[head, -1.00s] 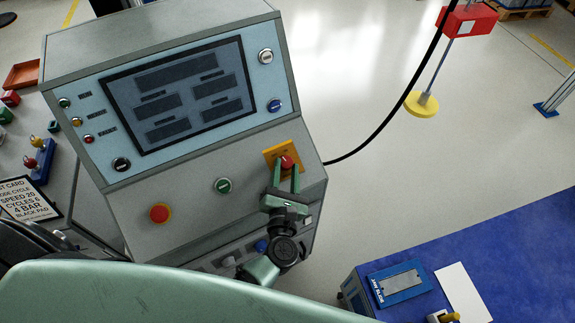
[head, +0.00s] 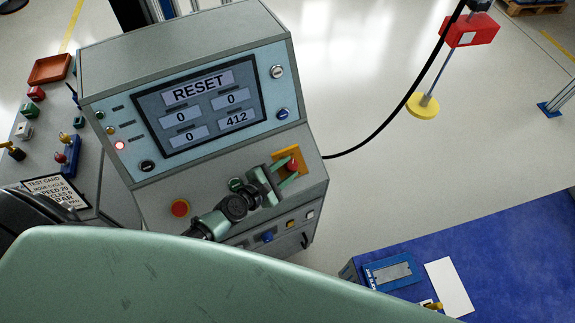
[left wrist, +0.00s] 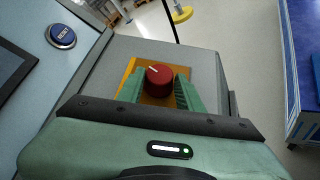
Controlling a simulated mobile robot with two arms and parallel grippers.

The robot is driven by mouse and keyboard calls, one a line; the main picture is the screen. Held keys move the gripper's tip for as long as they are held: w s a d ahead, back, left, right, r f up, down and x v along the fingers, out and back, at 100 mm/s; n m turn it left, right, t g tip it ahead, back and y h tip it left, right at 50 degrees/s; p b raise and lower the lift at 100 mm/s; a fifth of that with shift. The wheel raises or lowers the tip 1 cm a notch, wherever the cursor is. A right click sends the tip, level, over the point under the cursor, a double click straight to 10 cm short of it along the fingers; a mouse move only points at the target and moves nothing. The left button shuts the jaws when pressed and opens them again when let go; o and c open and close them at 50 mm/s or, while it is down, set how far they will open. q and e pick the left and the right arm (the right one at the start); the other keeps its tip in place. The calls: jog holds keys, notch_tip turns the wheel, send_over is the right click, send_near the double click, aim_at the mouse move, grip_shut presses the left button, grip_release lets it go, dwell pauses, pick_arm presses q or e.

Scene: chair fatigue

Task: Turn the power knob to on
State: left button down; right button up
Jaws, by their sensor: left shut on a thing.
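The power knob (head: 292,165) is a red round knob on a yellow-orange plate (head: 283,155) at the right of the console's sloped front. In the left wrist view the red knob (left wrist: 159,79) shows a white mark pointing to its upper left. My left gripper (head: 286,172) is shut on the knob, with one green finger on each side; the fingers also show in the left wrist view (left wrist: 158,88). The console screen (head: 208,106) is lit and reads RESET, with zeros and 412. My right gripper is not in view.
A red mushroom button (head: 180,208) and a green button (head: 236,184) sit left of the knob. A blue button (head: 283,114) is above it. A red lamp (head: 119,145) is lit. A blue-topped table (head: 500,250) stands at the lower right.

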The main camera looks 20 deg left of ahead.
pick_arm(q)
jog(key=shift+m+h, duration=0.3)
jog(key=c, duration=0.9)
grip_release()
jog(key=shift+c, duration=0.2)
jog(key=v, duration=0.7)
jog(key=shift+s+a+r, duration=0.2)
jog(key=shift+s+r, duration=0.1)
jog(key=shift+g, duration=0.3)
